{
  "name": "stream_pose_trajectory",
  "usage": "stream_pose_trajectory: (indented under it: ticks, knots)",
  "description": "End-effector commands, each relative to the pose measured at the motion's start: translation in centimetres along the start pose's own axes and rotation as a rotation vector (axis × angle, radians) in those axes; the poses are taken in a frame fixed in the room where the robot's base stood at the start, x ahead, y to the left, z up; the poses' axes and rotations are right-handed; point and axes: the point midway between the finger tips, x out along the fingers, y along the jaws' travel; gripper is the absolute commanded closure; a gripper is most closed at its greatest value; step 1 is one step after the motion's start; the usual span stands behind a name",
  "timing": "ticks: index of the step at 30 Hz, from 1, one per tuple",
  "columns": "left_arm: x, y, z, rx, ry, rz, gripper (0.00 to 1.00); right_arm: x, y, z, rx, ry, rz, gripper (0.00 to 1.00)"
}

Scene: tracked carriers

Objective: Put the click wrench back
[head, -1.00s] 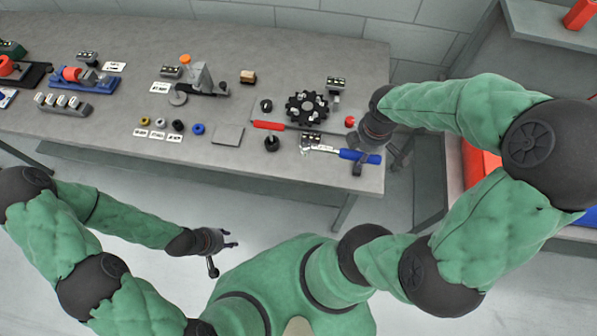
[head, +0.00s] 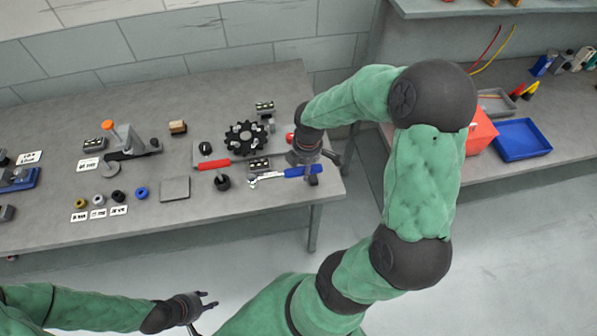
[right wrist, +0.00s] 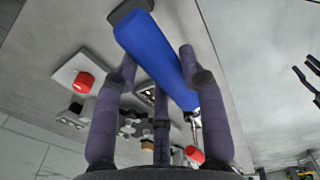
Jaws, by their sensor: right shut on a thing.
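The click wrench has a blue handle (head: 292,172) and a silver head; it is near the right end of the grey table (head: 310,215). My right gripper (head: 310,178) is shut around the blue handle. The right wrist view shows the handle (right wrist: 152,50) between my fingers (right wrist: 160,95), with the silver shaft running down behind them. I cannot tell whether the wrench touches the table. My left gripper (head: 207,302) is empty, its fingers apart, in front of the table over the floor.
A red-handled tool (head: 212,164) lies left of the wrench, by a black toothed disc (head: 246,138). A red button (head: 290,137) sits behind my right gripper. A grey plate (head: 175,188) and small rings are further left. A right-hand bench holds a blue tray (head: 522,139) and red box (head: 480,130).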

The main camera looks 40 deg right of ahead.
Motion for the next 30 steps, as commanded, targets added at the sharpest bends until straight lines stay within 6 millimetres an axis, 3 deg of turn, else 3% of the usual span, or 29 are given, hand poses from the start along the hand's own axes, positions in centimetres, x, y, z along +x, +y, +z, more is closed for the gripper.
stream_pose_trajectory:
  ticks: [1,6,13,20,30]
  knots:
    - [0.4,-0.1,0.0,0.000,0.000,0.000,0.60,1.1,0.7,-0.1,0.000,0.001,-0.001,1.00]
    - [0.7,-0.3,0.0,0.000,0.000,0.000,0.60,2.8,2.0,-0.3,0.001,0.000,0.002,1.00]
    - [0.9,-0.3,0.0,0.000,0.000,0.000,0.60,3.8,2.8,-0.5,0.001,0.000,0.002,1.00]
    - [1.7,-0.6,-0.1,0.000,0.000,0.000,0.60,6.9,2.9,-0.3,0.001,0.000,0.001,1.00]
    - [1.8,-0.6,-0.1,0.000,0.000,0.000,0.60,7.2,2.9,-0.3,0.002,0.001,0.004,1.00]
